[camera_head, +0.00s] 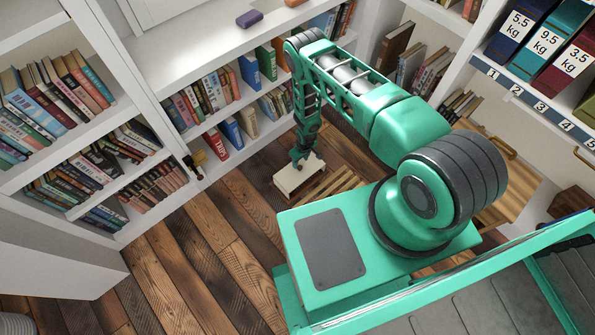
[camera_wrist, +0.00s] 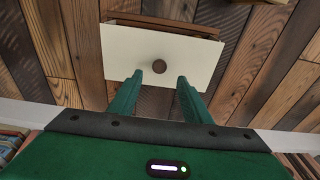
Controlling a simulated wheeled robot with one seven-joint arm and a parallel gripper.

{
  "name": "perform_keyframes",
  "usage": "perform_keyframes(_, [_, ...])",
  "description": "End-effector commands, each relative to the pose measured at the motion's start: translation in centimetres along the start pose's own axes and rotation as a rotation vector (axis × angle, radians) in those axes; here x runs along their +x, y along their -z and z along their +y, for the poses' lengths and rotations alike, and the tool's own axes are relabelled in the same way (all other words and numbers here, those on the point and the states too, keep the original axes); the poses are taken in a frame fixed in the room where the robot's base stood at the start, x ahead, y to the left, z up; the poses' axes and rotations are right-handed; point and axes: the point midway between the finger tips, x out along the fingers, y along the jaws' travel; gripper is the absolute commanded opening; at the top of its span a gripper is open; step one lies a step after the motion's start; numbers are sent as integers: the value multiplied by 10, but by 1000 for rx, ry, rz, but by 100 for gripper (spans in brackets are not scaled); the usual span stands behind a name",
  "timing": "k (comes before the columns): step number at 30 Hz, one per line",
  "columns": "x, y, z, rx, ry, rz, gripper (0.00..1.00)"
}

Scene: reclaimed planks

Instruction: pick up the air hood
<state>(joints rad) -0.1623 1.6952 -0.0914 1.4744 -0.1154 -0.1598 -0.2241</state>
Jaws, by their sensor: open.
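A cream-white, boxy thing with a flat face and a round dark brown knob, which looks like the air hood (camera_head: 293,178), is low down near the plank floor in the head view. In the wrist view the same pale hood (camera_wrist: 122,48) fills the upper middle, with its knob near the centre and a brown edge along its top. My gripper (camera_wrist: 158,82) is open, its two green fingers apart. The fingertips point at the pale face, one to each side of and just below the knob in the picture. Whether they touch the face, I cannot tell. In the head view my gripper (camera_head: 301,160) is right above the hood and partly hides it.
A slatted wooden piece (camera_head: 335,183) is right beside the hood. White bookshelves (camera_head: 150,165) full of books stand behind and to the left. A purple item (camera_head: 249,18) lies on a shelf top. Bare plank floor (camera_head: 205,235) is free to the left.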

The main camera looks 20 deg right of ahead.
Motion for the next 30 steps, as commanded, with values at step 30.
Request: perform_keyframes(30, [65,-3,2,0,0,-1,39])
